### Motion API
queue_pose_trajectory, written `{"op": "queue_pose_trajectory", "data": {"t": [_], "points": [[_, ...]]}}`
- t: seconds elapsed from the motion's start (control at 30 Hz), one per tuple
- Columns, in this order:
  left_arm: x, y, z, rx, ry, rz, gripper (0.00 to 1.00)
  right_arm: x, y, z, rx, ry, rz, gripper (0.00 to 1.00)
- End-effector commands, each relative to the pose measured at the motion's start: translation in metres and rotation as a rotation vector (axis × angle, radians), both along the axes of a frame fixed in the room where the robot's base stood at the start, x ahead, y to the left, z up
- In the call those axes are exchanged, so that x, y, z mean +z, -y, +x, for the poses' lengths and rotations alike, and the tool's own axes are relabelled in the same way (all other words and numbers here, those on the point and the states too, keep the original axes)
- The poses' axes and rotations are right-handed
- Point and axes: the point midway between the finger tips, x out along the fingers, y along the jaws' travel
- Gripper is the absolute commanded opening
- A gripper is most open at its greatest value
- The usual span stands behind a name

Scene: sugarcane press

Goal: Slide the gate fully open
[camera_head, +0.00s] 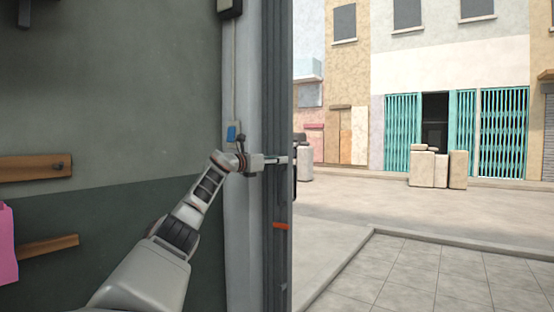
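The gate (276,90) shows as a narrow, dark grey upright band of ribbed metal beside the wall's edge. A dark upright bar that looks like its handle (295,184) is at its right edge. My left arm reaches in from the bottom left. My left gripper (283,160) is at the gate's right edge, level with the top of the handle. Its fingers are small and partly hidden, so I cannot tell whether they are open or closed around the handle. An orange mark (281,225) is on the gate below the gripper. My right gripper is out of view.
A grey-green wall (110,90) with wooden pegs boards (30,168) fills the left. A small blue switch box (232,133) is close to my wrist. To the right, the doorway is clear onto paving (420,275) and a street. Pale sacks (440,168) stand across it.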

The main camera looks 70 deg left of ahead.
Motion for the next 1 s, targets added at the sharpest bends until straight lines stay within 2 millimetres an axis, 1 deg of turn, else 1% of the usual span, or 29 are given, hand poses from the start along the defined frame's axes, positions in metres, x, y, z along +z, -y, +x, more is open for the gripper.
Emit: {"op": "queue_pose_trajectory", "data": {"t": [0.1, 0.23, 0.87, 0.97, 1.0], "points": [[0.006, 0.0, -0.001, 0.001, 0.002, 0.001, 0.27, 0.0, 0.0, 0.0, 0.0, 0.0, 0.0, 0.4], [0.008, 0.0, 0.0, 0.0, 0.001, 0.0, 0.27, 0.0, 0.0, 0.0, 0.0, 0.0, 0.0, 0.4], [0.009, 0.0, -0.001, 0.001, 0.0, 0.001, 0.27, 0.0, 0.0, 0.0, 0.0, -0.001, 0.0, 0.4], [0.013, 0.0, -0.002, 0.004, 0.003, 0.002, 0.27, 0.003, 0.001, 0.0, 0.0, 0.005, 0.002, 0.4], [0.017, -0.001, -0.005, 0.009, 0.008, 0.004, 0.27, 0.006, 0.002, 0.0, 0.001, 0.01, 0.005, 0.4]]}}
